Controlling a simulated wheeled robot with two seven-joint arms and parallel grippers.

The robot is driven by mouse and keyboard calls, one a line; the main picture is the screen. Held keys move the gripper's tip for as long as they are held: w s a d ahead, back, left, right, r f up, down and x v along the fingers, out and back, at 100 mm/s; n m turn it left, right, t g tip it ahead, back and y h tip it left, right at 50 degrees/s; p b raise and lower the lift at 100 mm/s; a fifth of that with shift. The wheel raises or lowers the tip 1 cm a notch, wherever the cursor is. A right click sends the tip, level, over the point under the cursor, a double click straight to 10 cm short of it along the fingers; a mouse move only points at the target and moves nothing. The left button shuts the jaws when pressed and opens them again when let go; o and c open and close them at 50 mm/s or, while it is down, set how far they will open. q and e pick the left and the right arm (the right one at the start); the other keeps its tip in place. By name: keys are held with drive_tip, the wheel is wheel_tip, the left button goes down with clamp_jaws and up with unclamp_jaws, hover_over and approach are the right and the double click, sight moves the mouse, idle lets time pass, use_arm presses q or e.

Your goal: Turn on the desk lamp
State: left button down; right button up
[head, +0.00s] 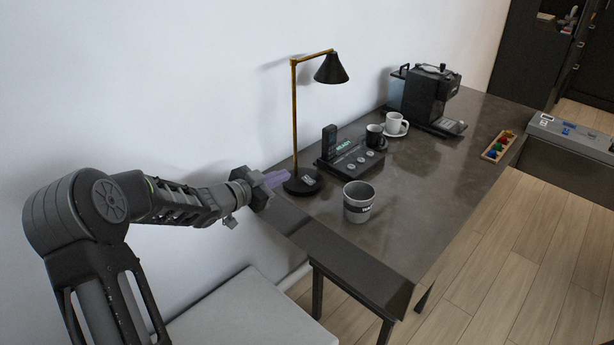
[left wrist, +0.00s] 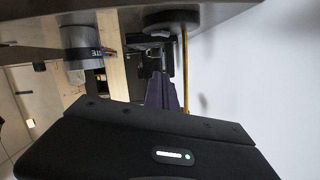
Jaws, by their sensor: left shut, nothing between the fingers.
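The desk lamp has a black cone shade (head: 331,69), a thin brass-coloured stem (head: 294,120) and a round black base (head: 302,186) with a small light patch on top. No glow shows from the shade. The lamp stands upright near the wall-side front part of the dark desk (head: 408,210). My left gripper (head: 287,177) is shut and empty, its purple fingers pointing at the left side of the base. In the left wrist view the fingers (left wrist: 165,92) show below the lamp base (left wrist: 171,19). Whether they touch the base cannot be told. My right gripper is not in view.
A grey bin (head: 358,204) stands right of the lamp base. A tray of coloured items (head: 498,145) lies at the desk's right edge.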

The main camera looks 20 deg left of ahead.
use_arm(q)
hover_over(301, 185)
drive_tip(key=d, duration=0.1)
drive_tip(key=shift+s+d+f, duration=0.1)
drive_tip(key=shift+s+f, duration=0.05)
drive_tip(key=shift+f, duration=0.5)
drive_tip(key=shift+s+f, duration=0.1)
drive_tip(key=shift+f, duration=0.5)
drive_tip(key=shift+w+a+f+b, duration=0.1)
drive_tip(key=shift+a+f+b, duration=0.1)
drive_tip(key=shift+f, duration=0.4)
drive_tip(key=shift+w+a+f+b, duration=0.1)
drive_tip(key=shift+a+f, duration=0.05)
drive_tip(key=shift+f, duration=0.45)
drive_tip(key=shift+a+f, duration=0.25)
drive_tip(key=shift+f, duration=0.45)
